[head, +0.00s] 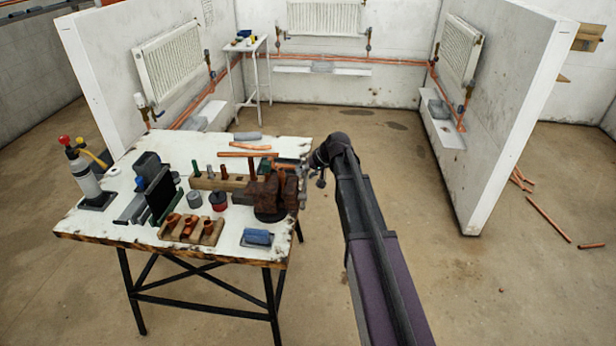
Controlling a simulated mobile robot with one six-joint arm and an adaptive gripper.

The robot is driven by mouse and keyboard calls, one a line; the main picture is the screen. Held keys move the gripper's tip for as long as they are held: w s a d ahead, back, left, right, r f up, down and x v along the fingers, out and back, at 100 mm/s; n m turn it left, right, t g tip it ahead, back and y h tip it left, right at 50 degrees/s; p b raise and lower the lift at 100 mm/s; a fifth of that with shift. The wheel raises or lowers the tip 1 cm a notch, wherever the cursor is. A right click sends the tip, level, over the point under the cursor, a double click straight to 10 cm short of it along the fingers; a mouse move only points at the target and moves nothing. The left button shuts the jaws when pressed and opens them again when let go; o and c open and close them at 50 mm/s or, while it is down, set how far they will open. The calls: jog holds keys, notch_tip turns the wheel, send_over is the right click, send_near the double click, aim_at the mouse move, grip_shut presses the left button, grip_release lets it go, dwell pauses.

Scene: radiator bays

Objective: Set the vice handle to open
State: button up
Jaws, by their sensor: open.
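A brown, rusty vice (270,192) stands on a dark round base at the right end of the white workbench (230,241). At its right side, thin grey metal parts stick out, and a small dark knob (320,183) shows there. I cannot clearly make out which way the handle lies. My arm reaches up from the bottom of the head view. Its dark end, my gripper (317,160), is small and close to the vice's right side. It appears open and holds nothing I can see. Whether it touches the handle is not clear.
The bench holds a wooden block with tools (215,183), a tray of copper fittings (191,229), a blue-topped item (257,238), and a gas torch (88,182). Copper pipes (547,217) lie on the floor at right. White partitions with radiators flank the open floor.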

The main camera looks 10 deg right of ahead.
dwell(0.3)
grip_shut()
